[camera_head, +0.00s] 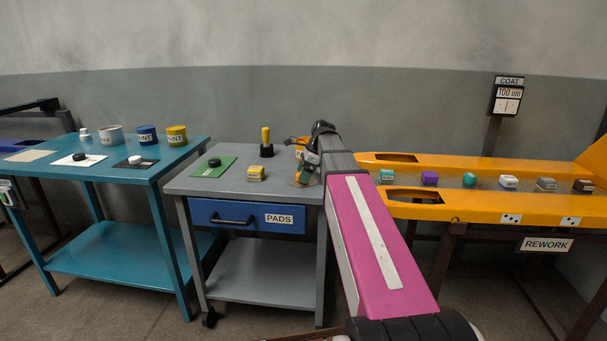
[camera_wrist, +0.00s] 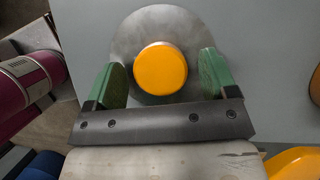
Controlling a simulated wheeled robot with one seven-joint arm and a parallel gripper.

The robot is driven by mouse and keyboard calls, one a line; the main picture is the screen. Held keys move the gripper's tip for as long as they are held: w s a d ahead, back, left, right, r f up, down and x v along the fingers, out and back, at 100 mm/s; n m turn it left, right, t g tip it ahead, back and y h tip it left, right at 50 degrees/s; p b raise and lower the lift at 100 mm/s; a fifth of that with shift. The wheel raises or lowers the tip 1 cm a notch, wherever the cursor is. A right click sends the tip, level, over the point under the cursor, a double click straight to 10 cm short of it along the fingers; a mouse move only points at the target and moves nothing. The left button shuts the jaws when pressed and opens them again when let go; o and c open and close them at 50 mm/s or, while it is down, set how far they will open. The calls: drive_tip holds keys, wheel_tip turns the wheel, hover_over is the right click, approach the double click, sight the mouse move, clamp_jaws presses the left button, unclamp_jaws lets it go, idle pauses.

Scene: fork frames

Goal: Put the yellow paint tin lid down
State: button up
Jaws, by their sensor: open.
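A round yellow-orange piece (camera_wrist: 161,68), which looks like the yellow lid, is in the wrist view. It sits at the middle of a wider grey disc (camera_wrist: 128,35) over the grey table top. My gripper (camera_wrist: 164,74) is open. Its green-padded fingers stand on either side of the yellow piece, with a narrow gap on each side. In the head view my gripper (camera_head: 304,172) is low over the right end of the grey table (camera_head: 225,185); the arm hides part of that spot. The yellow paint tin (camera_head: 177,136) stands on the teal table.
The grey table also holds a green mat (camera_head: 222,171) with a black item, a yellow block (camera_head: 256,173) and a yellow-handled tool (camera_head: 266,142). The teal table (camera_head: 190,156) is at left. An orange line (camera_head: 470,207) with several small blocks is at right.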

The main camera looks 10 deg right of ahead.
drive_tip(key=v, duration=1.2)
drive_tip(key=shift+r, duration=0.2)
